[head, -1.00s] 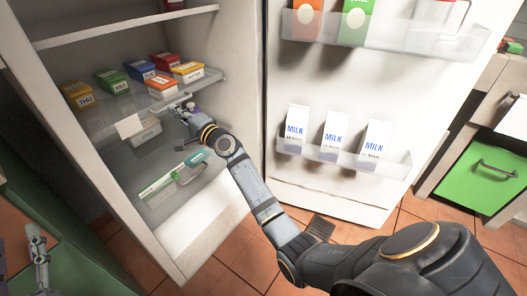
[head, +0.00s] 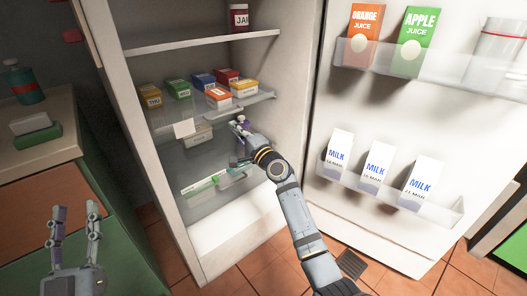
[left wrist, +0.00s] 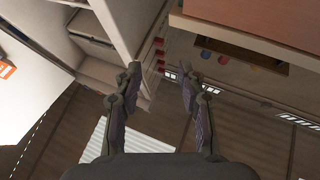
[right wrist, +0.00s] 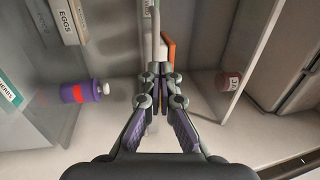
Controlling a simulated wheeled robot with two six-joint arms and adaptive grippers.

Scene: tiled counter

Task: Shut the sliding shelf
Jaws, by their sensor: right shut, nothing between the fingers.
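The fridge stands open. Its sliding shelf (head: 258,104) carries several coloured boxes and appears to stick out a little at the right front. In the right wrist view the shelf's pale edge (right wrist: 154,28) is just beyond my fingertips, with an orange box (right wrist: 168,42) by it. My right gripper (head: 238,126) is in front of and just below the shelf's front edge; it is shut and empty in the right wrist view (right wrist: 160,76). I cannot tell whether it touches the shelf. My left gripper (head: 75,213) is open and empty, outside the fridge at lower left.
The open door (head: 330,110) carries milk and juice cartons. A counter (head: 60,150) with a bottle stands at left.

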